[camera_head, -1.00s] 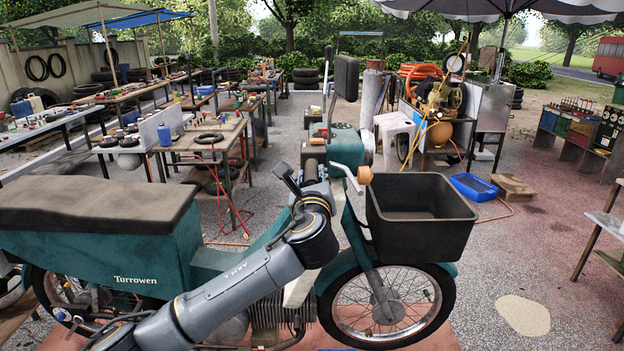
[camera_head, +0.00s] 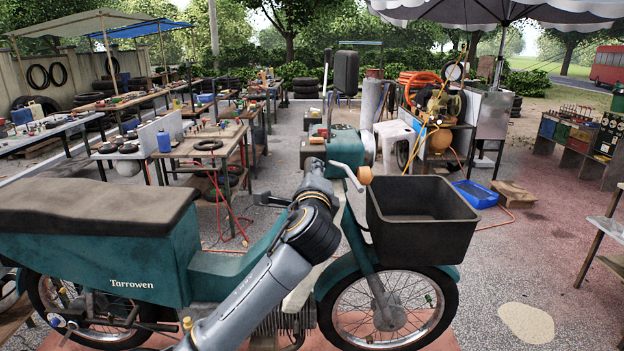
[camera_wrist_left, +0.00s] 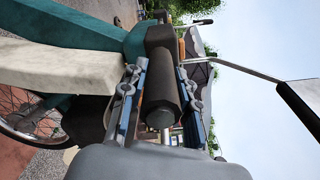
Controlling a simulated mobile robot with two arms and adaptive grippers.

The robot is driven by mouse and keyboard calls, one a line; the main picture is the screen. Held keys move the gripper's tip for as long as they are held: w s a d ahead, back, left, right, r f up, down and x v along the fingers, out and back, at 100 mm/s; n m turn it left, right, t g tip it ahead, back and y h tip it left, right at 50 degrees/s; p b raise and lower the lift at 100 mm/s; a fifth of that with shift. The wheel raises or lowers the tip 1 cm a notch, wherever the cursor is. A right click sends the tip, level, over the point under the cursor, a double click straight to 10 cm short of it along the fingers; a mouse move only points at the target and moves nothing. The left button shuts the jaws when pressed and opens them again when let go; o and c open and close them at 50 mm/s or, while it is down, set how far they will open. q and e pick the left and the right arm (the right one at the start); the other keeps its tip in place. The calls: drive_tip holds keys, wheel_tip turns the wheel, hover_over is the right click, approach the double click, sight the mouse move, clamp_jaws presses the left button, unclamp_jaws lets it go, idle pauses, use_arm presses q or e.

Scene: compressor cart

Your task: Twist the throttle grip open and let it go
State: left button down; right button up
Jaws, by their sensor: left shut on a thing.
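The throttle grip (camera_wrist_left: 162,82) is a dark cylinder on the teal moped, seen in the left wrist view. My left gripper (camera_wrist_left: 165,78) has one blue-and-grey finger along each side of the grip and is shut on it. A metal bar end shows at the near end of the grip. In the head view my left arm reaches over the moped (camera_head: 150,258) to the handlebar (camera_head: 347,173). My left gripper (camera_head: 312,172) is there mostly hidden by its own wrist, and the grip is hard to make out. My right gripper is not in view.
A black basket (camera_head: 420,222) sits over the front wheel, close right of the handlebar. The long dark seat (camera_head: 95,205) lies left of my arm. A compressor cart (camera_head: 440,120) and workbenches (camera_head: 205,145) stand behind. Open ground lies right of the basket.

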use_arm(q)
drive_tip(key=shift+n, duration=0.6)
drive_tip(key=c, duration=1)
unclamp_jaws()
drive_tip(key=s, duration=1.2)
